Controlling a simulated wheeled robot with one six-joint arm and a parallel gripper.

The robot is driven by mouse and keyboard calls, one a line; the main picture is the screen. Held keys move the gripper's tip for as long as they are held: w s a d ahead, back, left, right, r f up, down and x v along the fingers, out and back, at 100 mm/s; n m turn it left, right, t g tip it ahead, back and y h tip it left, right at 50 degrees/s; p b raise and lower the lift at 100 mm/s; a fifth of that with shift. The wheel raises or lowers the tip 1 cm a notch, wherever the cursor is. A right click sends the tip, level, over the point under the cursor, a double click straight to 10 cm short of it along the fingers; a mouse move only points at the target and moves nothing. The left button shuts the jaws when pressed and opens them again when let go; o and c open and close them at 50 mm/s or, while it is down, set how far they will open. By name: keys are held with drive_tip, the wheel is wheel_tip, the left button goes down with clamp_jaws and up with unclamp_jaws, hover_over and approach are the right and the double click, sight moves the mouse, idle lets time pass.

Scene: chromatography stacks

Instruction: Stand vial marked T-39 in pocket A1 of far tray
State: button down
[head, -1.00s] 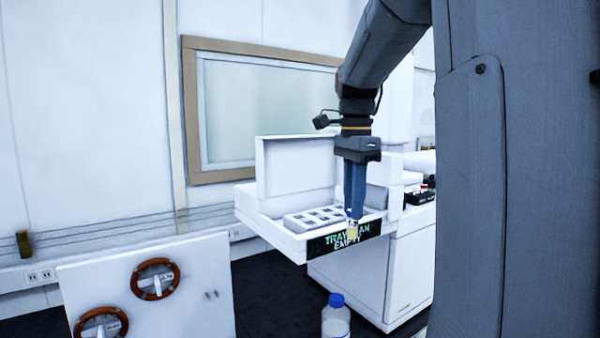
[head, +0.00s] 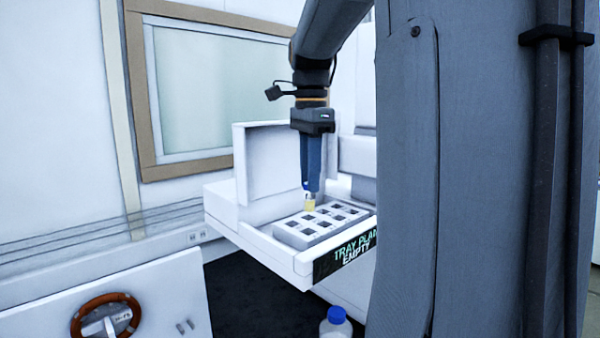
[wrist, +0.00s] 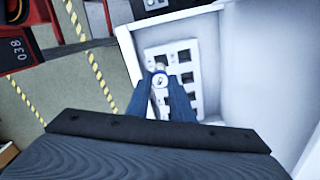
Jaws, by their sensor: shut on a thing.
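My gripper (head: 311,190) points down and is shut on a small vial (head: 309,203) with a blue cap and yellowish contents. The vial hangs upright above the white tray (head: 290,236), over its back-left part in the head view. In the wrist view the vial's top (wrist: 160,71) shows between the fingertips (wrist: 161,88), over the tray's pockets (wrist: 184,56). The tray has two rows of square pockets, and those I can see look empty. I cannot read the vial's mark or any pocket labels. The gripper and vial hide some pockets.
The tray sits in an open white drawer (head: 258,240) with a front display (head: 345,254) reading "TRAY PLAN EMPTY". A raised white panel (head: 270,165) stands behind it. A blue-capped bottle (head: 336,326) stands in front, low in the head view.

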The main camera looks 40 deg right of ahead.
sight(308, 209)
drive_tip(key=shift+w+a, duration=0.1)
drive_tip(key=shift+w, duration=0.1)
drive_tip(key=shift+f, duration=2.1)
drive_tip(key=shift+f, duration=0.15)
drive_tip(key=shift+f+b, duration=0.65)
drive_tip(key=shift+f, duration=0.5)
drive_tip(key=shift+f, duration=0.15)
drive_tip(key=shift+f, duration=0.5)
